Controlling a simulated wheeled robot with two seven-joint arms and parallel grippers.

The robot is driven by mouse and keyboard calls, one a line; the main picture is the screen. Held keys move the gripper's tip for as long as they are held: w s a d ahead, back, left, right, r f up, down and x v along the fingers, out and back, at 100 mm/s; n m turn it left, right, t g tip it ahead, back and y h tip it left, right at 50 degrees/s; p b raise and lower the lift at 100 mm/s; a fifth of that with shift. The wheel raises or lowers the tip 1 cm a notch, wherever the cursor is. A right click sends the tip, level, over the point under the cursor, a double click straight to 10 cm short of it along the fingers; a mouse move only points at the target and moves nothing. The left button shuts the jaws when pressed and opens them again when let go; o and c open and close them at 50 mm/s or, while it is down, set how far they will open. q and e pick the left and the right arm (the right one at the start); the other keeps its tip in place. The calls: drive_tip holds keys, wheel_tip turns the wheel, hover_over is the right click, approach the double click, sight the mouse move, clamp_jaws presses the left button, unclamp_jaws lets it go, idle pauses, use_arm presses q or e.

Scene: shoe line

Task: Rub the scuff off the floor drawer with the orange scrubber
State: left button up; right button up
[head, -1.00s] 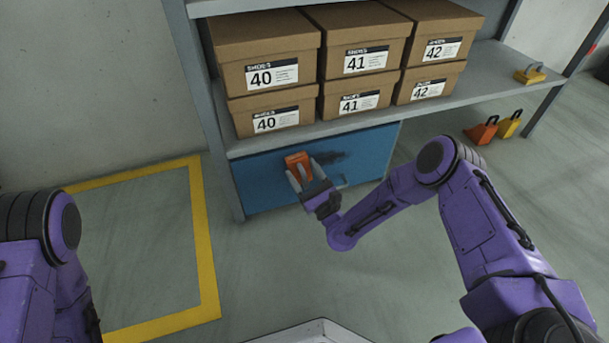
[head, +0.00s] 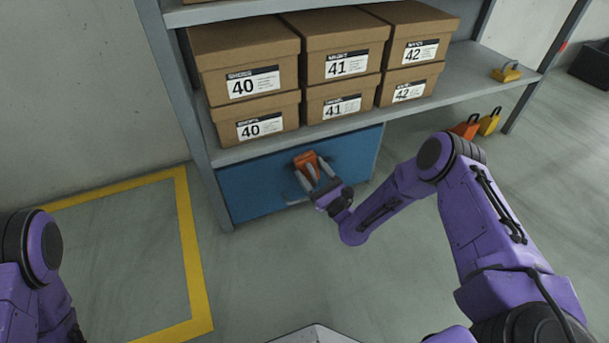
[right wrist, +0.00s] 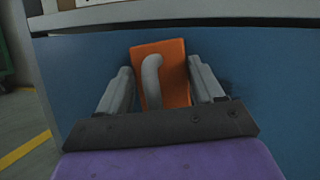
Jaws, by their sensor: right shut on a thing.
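The blue floor drawer (head: 255,190) is under the lowest shelf, with a pale handle (head: 293,199) on its front. My right gripper (head: 318,176) is shut on the orange scrubber (head: 306,160) and holds it up at the drawer front, right of the handle's visible end. In the right wrist view the orange block (right wrist: 176,62) and its grey curved grip (right wrist: 152,80) sit between the fingers. Whether it touches the drawer is hard to tell. A little dark shows beside the scrubber; the scuff is mostly hidden or faint. My left gripper is out of view.
Shoe boxes (head: 246,75) labelled 40, 41 and 42 are stacked on the shelf (head: 440,107) above the drawer. A yellow padlock-like item (head: 507,73) lies on its right end. Orange and yellow items (head: 467,127) stand on the floor. Yellow tape (head: 192,250) marks floor at left.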

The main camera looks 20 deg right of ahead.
use_arm(q)
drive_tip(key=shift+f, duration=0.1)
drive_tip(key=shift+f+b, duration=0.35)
drive_tip(key=shift+b, duration=0.05)
use_arm(e)
drive_tip(key=shift+w+d, duration=0.15)
drive_tip(key=shift+d, duration=2.55)
drive_tip(key=shift+w+d, duration=0.1)
drive_tip(key=shift+d, duration=2.55)
drive_tip(key=shift+d+r, duration=0.1)
drive_tip(key=shift+d, duration=0.2)
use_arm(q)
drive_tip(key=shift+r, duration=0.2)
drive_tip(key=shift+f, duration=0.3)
use_arm(e)
drive_tip(key=shift+s+a, duration=0.15)
drive_tip(key=shift+a, duration=3.55)
drive_tip(key=shift+s+a, duration=0.1)
drive_tip(key=shift+a, duration=3.55)
use_arm(q)
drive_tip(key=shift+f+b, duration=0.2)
drive_tip(key=shift+b, duration=0.15)
use_arm(e)
drive_tip(key=shift+s+a, duration=0.2)
drive_tip(key=shift+a, duration=1.45)
